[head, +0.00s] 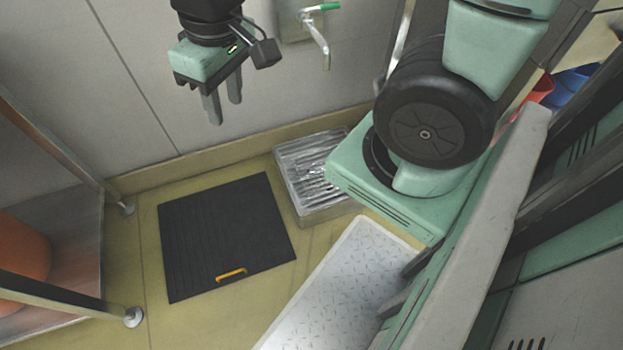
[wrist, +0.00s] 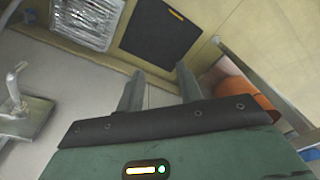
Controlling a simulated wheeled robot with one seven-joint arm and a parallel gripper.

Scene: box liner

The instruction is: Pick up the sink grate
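The panel also shows at the top of the wrist view (wrist: 158,40), handle at the far edge. My gripper (head: 225,112) hangs in the air at the upper left of the head view, near the wall. Its two fingers are apart with nothing between them; the wrist view shows the same gap (wrist: 160,70).
A shallow metal box (head: 303,211) with a crinkled silver inside stands right of the panel, partly hidden by my arm. A tap (head: 326,52) is on the wall. A metal rack (head: 60,278) with an orange container (head: 20,250) stands at left. Bare floor surrounds the panel.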

